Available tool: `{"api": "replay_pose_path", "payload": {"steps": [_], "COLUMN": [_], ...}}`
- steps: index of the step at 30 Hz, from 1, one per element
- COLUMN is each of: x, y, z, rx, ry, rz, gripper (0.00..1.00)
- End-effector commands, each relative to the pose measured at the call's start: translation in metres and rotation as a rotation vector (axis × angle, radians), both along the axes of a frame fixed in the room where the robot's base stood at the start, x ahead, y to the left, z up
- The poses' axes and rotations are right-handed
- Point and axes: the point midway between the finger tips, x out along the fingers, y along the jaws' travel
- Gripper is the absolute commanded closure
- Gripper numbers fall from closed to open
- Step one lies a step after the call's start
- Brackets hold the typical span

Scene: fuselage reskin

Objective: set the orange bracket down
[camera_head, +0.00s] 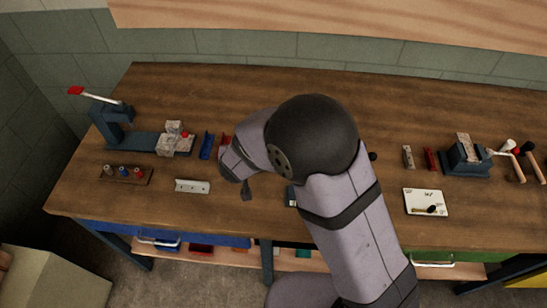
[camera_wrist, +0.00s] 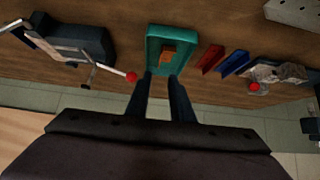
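In the wrist view the orange bracket (camera_wrist: 168,54) lies inside a teal tray (camera_wrist: 153,42). My gripper (camera_wrist: 162,75) is open, with its two dark fingers apart at the tray's wall-side edge. The fingertips end just short of the bracket in the picture, and nothing shows between them but the tray. I cannot tell their height above the tray.
Right of the tray in the wrist view are a red bracket (camera_wrist: 212,58), a blue bracket (camera_wrist: 236,63) and a red-knobbed fixture (camera_wrist: 270,73). Left is a dark device (camera_wrist: 88,42); its red-ball lever (camera_wrist: 131,77) ends close to my left finger. A pale perforated piece (camera_head: 192,186) lies near the front.

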Motion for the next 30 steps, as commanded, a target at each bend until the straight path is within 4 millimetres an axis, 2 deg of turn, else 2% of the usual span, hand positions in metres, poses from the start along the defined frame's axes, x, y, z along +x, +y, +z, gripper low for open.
{"api": "replay_pose_path", "payload": {"steps": [8,11,14,17,24,27,30], "x": [0.005,0.003,-0.01,-0.038,-0.138,-0.176,-0.203], "y": [-0.009,-0.021,-0.044,-0.078,-0.181,-0.217,-0.242], "z": [0.012,0.022,0.032,0.037,0.035,0.035,0.036], "rx": [0.06,0.118,0.169,0.192,0.119,0.071,0.031], "ry": [0.025,0.068,0.145,0.256,0.565,0.667,0.738], "rz": [0.035,0.076,0.122,0.153,0.115,0.067,0.028], "gripper": [0.79,0.79,0.79,0.79,0.79,0.79,0.79]}}
